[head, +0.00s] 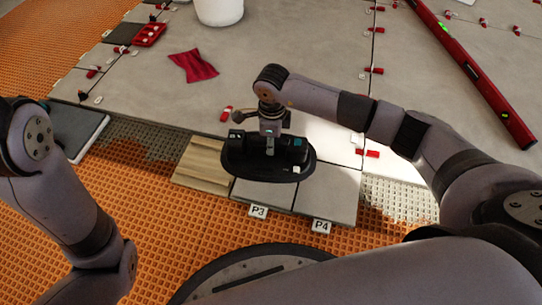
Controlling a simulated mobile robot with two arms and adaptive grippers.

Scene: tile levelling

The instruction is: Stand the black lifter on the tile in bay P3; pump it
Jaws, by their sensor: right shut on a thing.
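The black lifter (240,165), with a dark oval base, is in the middle of the head view. It is over the back part of the grey tile (262,191) behind the P3 label (258,211), and overlaps the wooden piece to its left. I cannot tell whether its base touches the tile. My right gripper (270,146) comes down from above and is shut on the lifter; its fingertips are partly hidden against the dark body. My left arm is at the left edge, and its gripper is not visible.
The P4 tile (328,190) lies to the right, with its label (321,226) in front. The wooden piece (203,162) is to the left. A red cloth (193,66), white bucket (219,10), red tray (149,34) and long red level (475,70) lie on the tiled floor behind.

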